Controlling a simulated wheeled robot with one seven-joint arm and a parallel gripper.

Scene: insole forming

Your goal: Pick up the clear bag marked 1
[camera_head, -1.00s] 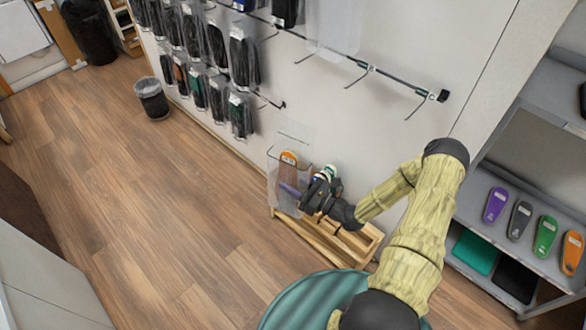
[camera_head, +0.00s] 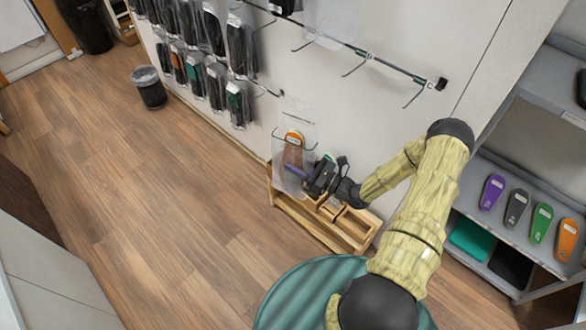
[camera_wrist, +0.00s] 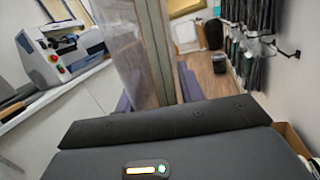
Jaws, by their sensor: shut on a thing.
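The clear bag (camera_head: 296,166) holds an insole with an orange top and a brown body. It hangs upright above the left end of the low wooden rack (camera_head: 318,229). My gripper (camera_head: 309,181) reaches it from the right and is shut on it. In the wrist view the bag (camera_wrist: 135,45) stands between my gripper's fingers (camera_wrist: 160,95), its clear film creased and its lower part hidden behind the gripper body. I cannot read a mark 1 on it.
Packed bags (camera_head: 239,100) hang on wall hooks at the upper left. A grey shelf (camera_head: 478,225) with several coloured insoles stands at the right. A small bin (camera_head: 150,90) stands by the wall. The wooden floor at the left is clear.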

